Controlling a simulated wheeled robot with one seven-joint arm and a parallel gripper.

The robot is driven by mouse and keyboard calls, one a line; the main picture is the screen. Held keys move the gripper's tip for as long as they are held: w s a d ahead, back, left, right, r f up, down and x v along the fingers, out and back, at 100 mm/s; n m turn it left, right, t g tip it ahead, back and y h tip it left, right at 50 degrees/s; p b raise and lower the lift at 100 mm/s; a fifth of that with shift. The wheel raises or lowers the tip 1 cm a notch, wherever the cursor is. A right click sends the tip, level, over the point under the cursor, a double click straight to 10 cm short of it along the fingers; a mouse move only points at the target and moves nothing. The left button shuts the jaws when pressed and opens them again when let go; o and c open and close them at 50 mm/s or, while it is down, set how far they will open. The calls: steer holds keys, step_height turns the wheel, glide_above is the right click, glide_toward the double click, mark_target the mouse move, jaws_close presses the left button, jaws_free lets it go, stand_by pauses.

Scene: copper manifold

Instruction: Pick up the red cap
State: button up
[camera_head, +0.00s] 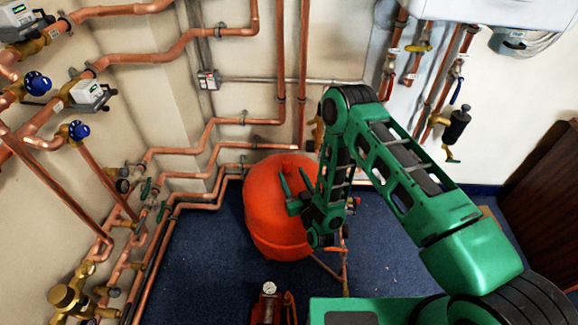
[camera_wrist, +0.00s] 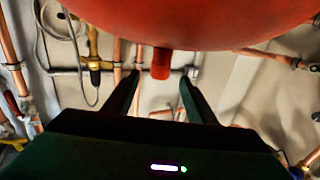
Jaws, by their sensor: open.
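The red cap (camera_wrist: 161,66) is a short red stub sticking out of the rounded red tank (camera_wrist: 190,22) in the wrist view. In the head view the red tank (camera_head: 268,225) stands on the blue floor, and the cap (camera_head: 290,163) shows faintly at its top. My gripper (camera_wrist: 160,84) is open, with one dark finger on each side of the cap in the wrist picture. Its gap looks empty; whether the cap lies between the fingertips in depth, I cannot tell. In the head view my gripper (camera_head: 294,182) is in front of the tank's upper part.
Copper pipes (camera_head: 210,145) run along the wall behind and left of the tank. Valves with blue handles (camera_head: 78,131) are at the left. A pressure gauge (camera_head: 269,288) stands in front of the tank. A dark brown panel (camera_head: 545,190) is at the right.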

mark_target(288, 167)
steer(key=shift+x, duration=3.65)
steer(key=c, duration=1.1)
